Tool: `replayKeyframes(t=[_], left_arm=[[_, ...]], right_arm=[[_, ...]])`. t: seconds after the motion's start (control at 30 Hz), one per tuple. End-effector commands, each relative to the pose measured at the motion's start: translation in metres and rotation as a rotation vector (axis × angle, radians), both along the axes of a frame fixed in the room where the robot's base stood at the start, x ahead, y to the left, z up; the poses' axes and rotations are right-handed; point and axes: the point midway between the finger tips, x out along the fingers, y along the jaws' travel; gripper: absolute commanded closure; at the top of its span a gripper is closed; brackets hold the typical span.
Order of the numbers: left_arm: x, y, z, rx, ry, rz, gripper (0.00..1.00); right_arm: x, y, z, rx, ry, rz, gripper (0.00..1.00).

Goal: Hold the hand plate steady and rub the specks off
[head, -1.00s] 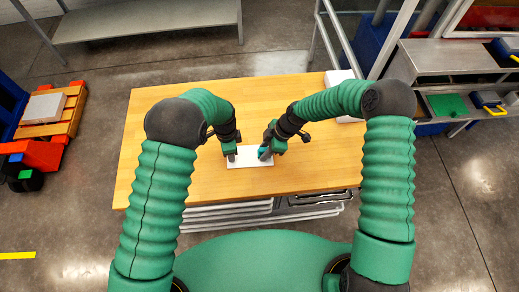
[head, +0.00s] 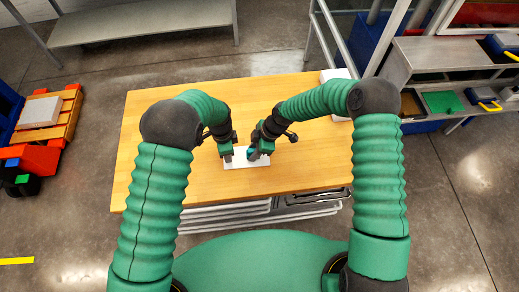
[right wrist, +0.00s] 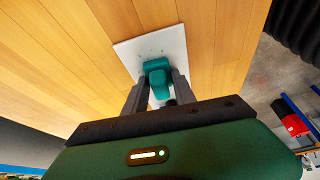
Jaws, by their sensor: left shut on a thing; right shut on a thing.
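The white hand plate (head: 262,161) lies flat on the wooden table in the head view. My left gripper (head: 228,157) is shut on the plate at its left end. My right gripper (head: 253,155) is shut on a teal rubbing block, which is over the middle of the plate. In the right wrist view the teal block (right wrist: 157,72) sits between the fingers of my right gripper (right wrist: 157,88), against or just above the plate (right wrist: 128,52). A few small dark specks (right wrist: 150,54) show on the plate beside the block. The block hides part of the plate.
The wooden table (head: 310,150) is mostly clear around the plate. A white box (head: 338,88) stands at its back right corner. Stacked trays (head: 235,212) show under the front edge. A metal bench (head: 140,25) stands behind, and a shelf unit (head: 440,55) at right.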

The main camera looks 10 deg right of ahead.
Motion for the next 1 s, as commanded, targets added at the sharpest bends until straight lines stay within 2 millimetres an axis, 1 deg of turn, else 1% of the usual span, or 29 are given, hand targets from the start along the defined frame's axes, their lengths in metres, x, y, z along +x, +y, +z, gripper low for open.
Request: replayKeyframes(t=[0.03, 0.2, 0.47, 0.57, 0.9, 1.0], left_arm=[[0.000, -0.005, 0.001, -0.007, -0.003, -0.003, 1.00], [0.000, -0.005, 0.001, -0.008, -0.003, -0.003, 1.00], [0.001, -0.004, 0.001, -0.007, -0.004, -0.002, 1.00], [0.000, -0.004, 0.001, -0.006, -0.004, -0.002, 1.00], [0.000, -0.003, 0.000, -0.004, -0.001, -0.002, 1.00], [0.000, -0.002, 0.000, -0.004, -0.001, -0.002, 1.00]], right_arm=[[-0.002, 0.009, -0.001, 0.002, 0.004, 0.006, 1.00], [-0.001, 0.023, 0.000, 0.002, 0.003, 0.006, 1.00], [-0.001, 0.023, 0.001, 0.001, 0.002, 0.002, 1.00], [0.000, 0.023, 0.009, 0.002, 0.000, 0.002, 1.00], [0.000, 0.022, 0.050, 0.001, 0.000, 0.001, 1.00], [0.000, 0.022, 0.059, 0.001, 0.000, 0.001, 1.00]])
